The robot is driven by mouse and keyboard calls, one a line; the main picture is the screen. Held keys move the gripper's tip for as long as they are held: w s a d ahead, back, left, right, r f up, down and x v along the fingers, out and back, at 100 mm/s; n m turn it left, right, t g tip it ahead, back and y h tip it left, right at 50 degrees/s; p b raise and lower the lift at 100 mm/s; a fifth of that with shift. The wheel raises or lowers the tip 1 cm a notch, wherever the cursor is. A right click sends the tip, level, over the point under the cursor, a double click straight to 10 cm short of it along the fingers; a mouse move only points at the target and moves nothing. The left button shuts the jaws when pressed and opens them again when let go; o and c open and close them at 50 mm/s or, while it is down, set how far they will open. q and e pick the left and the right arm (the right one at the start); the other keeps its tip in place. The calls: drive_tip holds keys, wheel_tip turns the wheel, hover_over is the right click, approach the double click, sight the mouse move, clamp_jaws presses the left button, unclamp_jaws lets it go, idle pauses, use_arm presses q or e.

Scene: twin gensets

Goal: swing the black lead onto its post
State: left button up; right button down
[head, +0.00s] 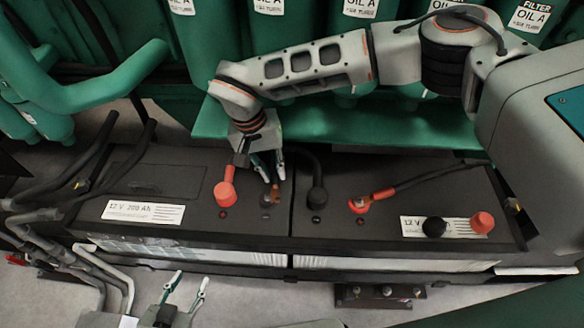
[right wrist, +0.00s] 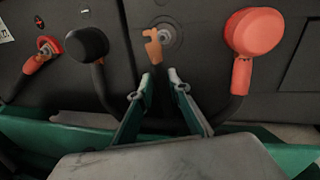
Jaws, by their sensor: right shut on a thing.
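The black lead ends in a copper-coloured lug (right wrist: 152,46), which shows in the head view (head: 275,193). My right gripper (right wrist: 164,82) is shut on the lead just behind the lug; it also shows in the head view (head: 268,166). The bare grey post (right wrist: 168,36) is right beside the lug in the right wrist view, partly overlapped by it; I cannot tell whether they touch. In the head view the post (head: 266,199) is on the left battery (head: 150,170). My left gripper (head: 187,287) is open and empty, low in front of the batteries.
A red-capped terminal (head: 225,188) and a black-booted terminal (head: 317,191) flank the post. A red-ringed terminal with a lug (head: 360,204) is on the right battery. A loose black cap (head: 434,227) and red cap (head: 482,222) lie there. Green pipework (head: 80,95) is behind.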

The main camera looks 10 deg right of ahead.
drive_tip(key=shift+w+r, duration=0.2)
drive_tip(key=shift+w, duration=0.05)
drive_tip(key=c, duration=2.2)
unclamp_jaws()
drive_tip(key=shift+s, duration=0.1)
drive_tip(key=shift+f, duration=0.1)
drive_tip(key=r, duration=0.4)
drive_tip(key=a+r, duration=0.1)
drive_tip(key=r, duration=0.3)
drive_tip(key=a+r, duration=0.1)
drive_tip(key=r, duration=0.2)
drive_tip(key=shift+a+r, duration=0.2)
drive_tip(key=shift+r, duration=0.2)
